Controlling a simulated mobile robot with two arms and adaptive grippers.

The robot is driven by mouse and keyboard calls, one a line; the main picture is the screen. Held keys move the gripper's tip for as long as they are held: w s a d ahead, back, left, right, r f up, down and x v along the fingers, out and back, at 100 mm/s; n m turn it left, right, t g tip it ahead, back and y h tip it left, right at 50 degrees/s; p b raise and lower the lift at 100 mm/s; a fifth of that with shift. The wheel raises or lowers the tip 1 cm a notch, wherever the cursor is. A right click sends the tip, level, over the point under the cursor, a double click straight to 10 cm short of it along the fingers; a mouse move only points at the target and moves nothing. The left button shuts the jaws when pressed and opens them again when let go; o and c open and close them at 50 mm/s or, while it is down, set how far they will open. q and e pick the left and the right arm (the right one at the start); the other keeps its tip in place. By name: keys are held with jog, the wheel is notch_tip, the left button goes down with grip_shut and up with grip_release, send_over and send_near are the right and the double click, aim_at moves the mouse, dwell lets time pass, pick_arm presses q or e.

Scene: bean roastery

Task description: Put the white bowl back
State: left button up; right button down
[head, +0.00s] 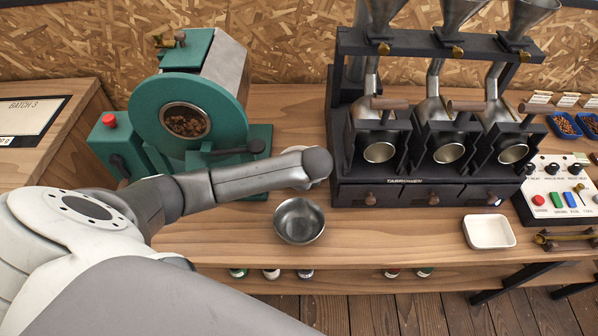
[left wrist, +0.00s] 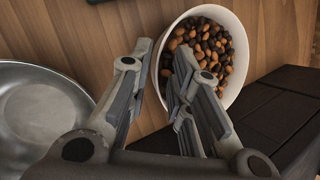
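The white bowl (left wrist: 238,88) is at the upper middle of the left wrist view, with brown and tan beans (left wrist: 204,50) in it. In the head view only slivers of the white bowl (head: 293,149) show around the end of my left arm, which hides most of it. My left gripper (left wrist: 162,60) is open at the bowl's near rim. One finger is outside the wall and the other is over the inside, with a gap between the tips. In the head view my left gripper is hidden under the wrist. My right gripper is not in view.
A metal bowl (head: 299,221) stands close in front, also at left in the wrist view (left wrist: 42,115). The green roaster (head: 190,115) is behind on the left. The black grinder stand (head: 432,190) is close on the right. A white square dish (head: 489,231) stands farther right.

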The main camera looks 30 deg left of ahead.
pick_arm(q)
jog(key=v, duration=0.7)
jog(key=shift+r, duration=0.25)
jog(key=shift+d, duration=0.1)
